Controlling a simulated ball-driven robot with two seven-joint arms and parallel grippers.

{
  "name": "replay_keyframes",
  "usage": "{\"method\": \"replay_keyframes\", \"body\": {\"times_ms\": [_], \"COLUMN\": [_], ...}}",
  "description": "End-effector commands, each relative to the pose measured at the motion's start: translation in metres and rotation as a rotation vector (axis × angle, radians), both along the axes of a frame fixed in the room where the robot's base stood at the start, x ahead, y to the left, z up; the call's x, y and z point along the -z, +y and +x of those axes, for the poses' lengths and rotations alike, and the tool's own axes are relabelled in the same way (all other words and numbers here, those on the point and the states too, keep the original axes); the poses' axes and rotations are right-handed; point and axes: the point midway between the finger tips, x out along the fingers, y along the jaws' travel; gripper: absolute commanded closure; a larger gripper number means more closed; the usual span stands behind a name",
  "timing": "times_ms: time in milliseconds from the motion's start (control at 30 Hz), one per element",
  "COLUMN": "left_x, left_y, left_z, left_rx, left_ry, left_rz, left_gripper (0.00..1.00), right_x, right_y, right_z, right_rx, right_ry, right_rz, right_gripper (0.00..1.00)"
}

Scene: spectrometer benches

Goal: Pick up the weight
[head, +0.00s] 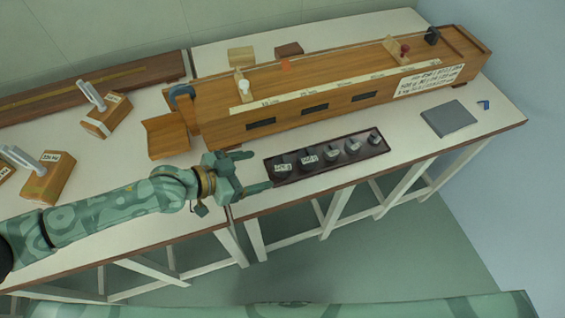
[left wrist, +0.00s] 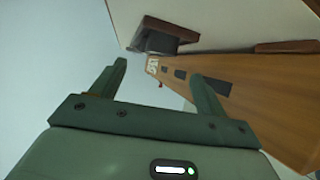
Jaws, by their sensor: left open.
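Several small grey weights stand in a row in a dark tray (head: 330,165) on the white bench. The left-end weight (head: 283,168) and the one beside it (head: 308,160) carry white labels; the others (head: 353,147) look paler and smaller. My left gripper (head: 257,171) is open and empty, just left of the tray's left end, with its fingers pointing right toward it. In the left wrist view its two fingers (left wrist: 158,75) are apart with nothing between them. No weight can be made out clearly there. My right gripper is not in view.
A long wooden apparatus (head: 225,125) with dark windows stands behind the tray. A grey slab (head: 449,119) and a small blue piece (head: 484,105) lie at the right. Labelled wooden blocks (head: 107,115) stand at the left. The bench's front edge runs close before the tray.

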Motion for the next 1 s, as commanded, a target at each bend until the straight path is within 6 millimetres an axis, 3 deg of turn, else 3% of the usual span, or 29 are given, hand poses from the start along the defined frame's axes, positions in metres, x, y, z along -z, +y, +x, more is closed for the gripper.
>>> {"method": "replay_keyframes", "body": {"times_ms": [233, 533, 833, 1000], "left_x": [0.013, 0.035, 0.035, 0.035], "left_y": [-0.022, -0.054, -0.059, -0.059], "left_z": [0.012, 0.033, 0.036, 0.036], "left_rx": [0.0, 0.0, 0.0, 0.0], "left_ry": [0.0, 0.0, -0.001, -0.001], "left_rz": [-0.001, -0.001, 0.001, 0.001], "left_gripper": [0.26, 0.26, 0.26, 0.73], "right_x": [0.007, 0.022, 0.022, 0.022], "right_y": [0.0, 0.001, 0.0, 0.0], "right_z": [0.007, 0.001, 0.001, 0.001], "right_rx": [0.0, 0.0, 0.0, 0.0], "right_ry": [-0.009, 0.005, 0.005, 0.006], "right_rz": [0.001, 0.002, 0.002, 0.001], "right_gripper": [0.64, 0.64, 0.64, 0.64]}}
